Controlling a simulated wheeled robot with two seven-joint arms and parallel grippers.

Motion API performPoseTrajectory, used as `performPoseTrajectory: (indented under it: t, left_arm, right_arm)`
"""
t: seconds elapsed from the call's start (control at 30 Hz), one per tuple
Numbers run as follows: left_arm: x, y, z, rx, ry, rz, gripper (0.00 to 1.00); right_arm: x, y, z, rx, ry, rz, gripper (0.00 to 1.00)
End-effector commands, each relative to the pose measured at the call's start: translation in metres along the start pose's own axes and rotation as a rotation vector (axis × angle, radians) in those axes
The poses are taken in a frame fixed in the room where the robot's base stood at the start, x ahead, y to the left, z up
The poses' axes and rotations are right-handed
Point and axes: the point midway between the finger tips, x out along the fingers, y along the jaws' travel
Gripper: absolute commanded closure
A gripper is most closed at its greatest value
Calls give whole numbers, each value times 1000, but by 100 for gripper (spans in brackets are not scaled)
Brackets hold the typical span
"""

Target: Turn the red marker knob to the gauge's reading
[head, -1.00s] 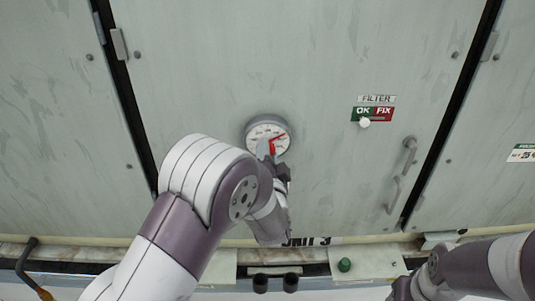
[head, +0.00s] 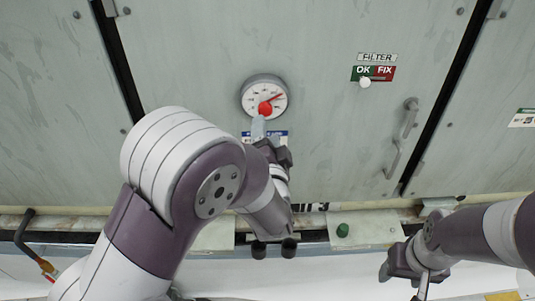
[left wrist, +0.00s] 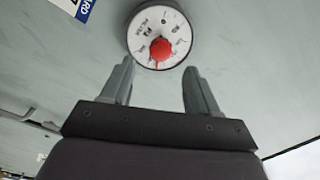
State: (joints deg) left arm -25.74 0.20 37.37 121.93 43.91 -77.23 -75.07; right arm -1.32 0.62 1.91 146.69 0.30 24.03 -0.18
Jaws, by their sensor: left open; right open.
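The round gauge (head: 262,93) with a white dial is mounted on the grey panel door. The red marker knob (head: 265,108) sits on the dial's face, and a red pointer reaches from it to the upper right. My left gripper (head: 262,130) is just below the gauge, apart from the knob. In the left wrist view the left gripper (left wrist: 158,85) is open and empty, with the gauge (left wrist: 143,30) and red knob (left wrist: 160,49) beyond the fingertips. My right gripper (head: 405,275) is at the lower right, away from the gauge; its fingers are small and partly cut off.
A FILTER sign with an OK/FIX label (head: 373,73) and a white knob (head: 365,83) is to the right of the gauge. A grey door handle (head: 400,140) is farther right. A green button (head: 343,230) is on the ledge. A blue-white label is partly behind my left gripper.

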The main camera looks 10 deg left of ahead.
Motion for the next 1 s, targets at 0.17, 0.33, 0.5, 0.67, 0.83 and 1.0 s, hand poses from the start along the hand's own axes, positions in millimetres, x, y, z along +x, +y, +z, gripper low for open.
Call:
performPoseTrajectory:
  t: [0.17,0.33,0.5,0.67,0.83,1.0]
  left_arm:
    - [-40,2,0,-1,4,0,40]
    - [-56,0,0,0,1,0,40]
    - [-57,0,0,1,0,-1,40]
    - [-57,0,0,1,0,-1,40]
    - [-57,1,0,-30,-2,5,40]
    - [-80,87,-6,-365,-53,467,40]
  right_arm:
    - [15,0,2,0,0,0,40]
    - [17,0,2,0,0,0,40]
    - [17,0,2,0,1,0,40]
    - [17,0,2,0,0,0,40]
    - [17,0,2,0,0,0,40]
    - [17,0,2,0,0,0,40]
